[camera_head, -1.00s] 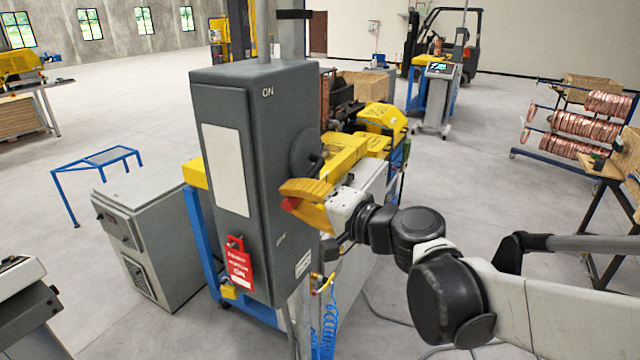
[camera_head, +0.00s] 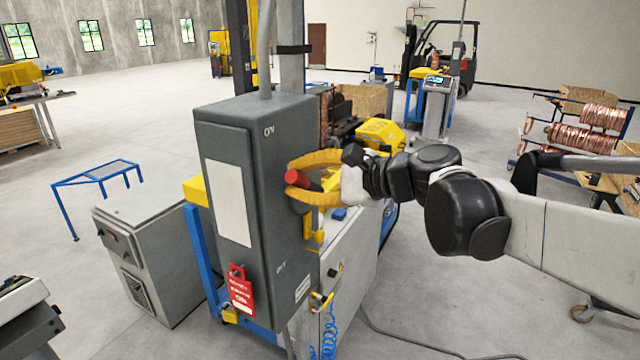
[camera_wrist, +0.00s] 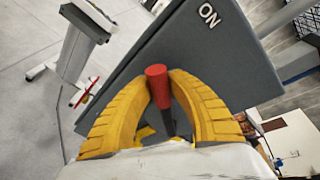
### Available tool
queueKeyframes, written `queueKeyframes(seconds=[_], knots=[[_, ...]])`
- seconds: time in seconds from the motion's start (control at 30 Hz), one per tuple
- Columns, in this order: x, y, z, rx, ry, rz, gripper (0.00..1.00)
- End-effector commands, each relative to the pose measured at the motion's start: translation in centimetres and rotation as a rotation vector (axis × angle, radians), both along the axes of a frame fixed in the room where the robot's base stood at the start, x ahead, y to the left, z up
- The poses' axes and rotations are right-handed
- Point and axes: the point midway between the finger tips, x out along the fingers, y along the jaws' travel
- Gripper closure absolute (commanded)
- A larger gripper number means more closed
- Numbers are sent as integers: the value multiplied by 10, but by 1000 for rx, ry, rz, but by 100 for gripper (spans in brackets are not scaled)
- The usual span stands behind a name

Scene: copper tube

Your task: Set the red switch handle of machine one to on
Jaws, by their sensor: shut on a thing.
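The dark grey switch box (camera_head: 222,262) of the machine stands at centre left in the head view, with "ON" lettered high and "OFF" low on its right side. Its red switch handle (camera_head: 297,178) sticks out from that side, its red end nearer the ON lettering in height. My gripper (camera_head: 292,180) has its yellow fingers closed around the handle. In the wrist view, the red handle (camera_wrist: 157,85) with its dark shaft stands between the two yellow fingers (camera_wrist: 160,88), and "ON" shows beyond, up and right. The handle's pivot is largely hidden by my fingers.
A red tag (camera_head: 240,290) hangs low on the box front. A grey cabinet (camera_head: 150,265) stands to the left. A white cabinet (camera_head: 345,270) with a blue coiled hose is below my arm.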

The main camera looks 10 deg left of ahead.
Motion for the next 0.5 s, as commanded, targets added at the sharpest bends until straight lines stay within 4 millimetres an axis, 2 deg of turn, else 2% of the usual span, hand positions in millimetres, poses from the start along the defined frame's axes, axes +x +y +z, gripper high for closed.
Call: queueKeyframes(seconds=[0.2, 0.5], knots=[[8, -3, 10, 36, 98, -2, 100], [12, -5, 14, 57, 151, -3, 100]])
